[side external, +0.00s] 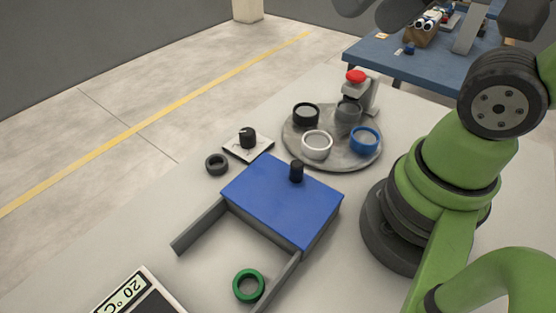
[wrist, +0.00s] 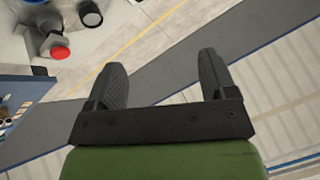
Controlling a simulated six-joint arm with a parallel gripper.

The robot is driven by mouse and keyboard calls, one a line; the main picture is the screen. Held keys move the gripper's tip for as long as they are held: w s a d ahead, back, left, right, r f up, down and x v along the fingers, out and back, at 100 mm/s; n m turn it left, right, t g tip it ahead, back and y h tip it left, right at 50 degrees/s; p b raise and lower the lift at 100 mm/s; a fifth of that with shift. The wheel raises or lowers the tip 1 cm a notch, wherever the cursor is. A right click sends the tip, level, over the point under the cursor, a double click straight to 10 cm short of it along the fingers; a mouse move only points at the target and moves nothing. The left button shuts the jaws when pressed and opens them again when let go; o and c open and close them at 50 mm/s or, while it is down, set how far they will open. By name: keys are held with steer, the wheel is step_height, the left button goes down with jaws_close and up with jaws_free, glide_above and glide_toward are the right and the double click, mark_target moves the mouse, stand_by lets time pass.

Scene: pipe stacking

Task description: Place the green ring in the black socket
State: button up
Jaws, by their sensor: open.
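The green ring (side external: 249,285) lies flat on the pale table, between two dark grey rails in front of a blue block. A black socket (side external: 306,115), an open round cup, stands at the left of a round grey tray, and its opening looks empty. My gripper (wrist: 161,78) is open in the wrist view, with nothing between its fingers. It points away over the floor, far from the ring. The ring does not show in the wrist view, and my gripper's fingers cannot be made out in the side external view.
White (side external: 317,145), blue (side external: 364,139) and grey cups share the round tray (side external: 296,155). A red button (side external: 356,76) stands behind it. The blue block (side external: 285,205) carries a black knob. A dark ring (side external: 216,164) and a white plate with a black dial (side external: 248,138) lie left.

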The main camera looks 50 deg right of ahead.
steer(key=n+g+h, duration=0.2)
steer(key=n+g, duration=0.2)
steer(key=g, duration=0.3)
glide_above(249, 288)
steer(key=f, duration=2.5)
steer(key=shift+w+a+f, duration=0.15)
steer(key=shift+w, duration=0.05)
steer(key=shift+s+f, duration=0.2)
steer(key=shift+f, duration=2.7)
steer(key=c, duration=1.1)
steer(key=shift+o, duration=0.2)
steer(key=shift+r, duration=0.1)
